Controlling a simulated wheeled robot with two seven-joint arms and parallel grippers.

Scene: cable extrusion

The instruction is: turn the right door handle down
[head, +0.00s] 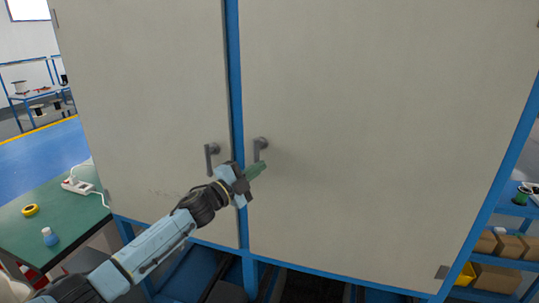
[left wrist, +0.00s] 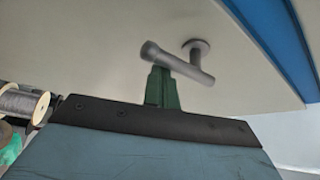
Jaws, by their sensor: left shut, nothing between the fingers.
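The right door handle (head: 258,148) is a grey lever on the right cabinet door, and it points downward from its round mount. My left gripper (head: 257,170) has green fingers and is just below this handle, in front of the door. In the left wrist view the shut fingers (left wrist: 162,87) are right at the free end of the handle (left wrist: 178,64). They look very close to the lever, but I cannot tell whether they touch it. Nothing is held. My right gripper is not in view.
The left door handle (head: 209,160) also points down, on the left door (head: 145,110). A blue post (head: 235,90) separates the two doors. A green table (head: 45,215) with a power strip stands at the left. Shelves with boxes (head: 507,247) are at the right.

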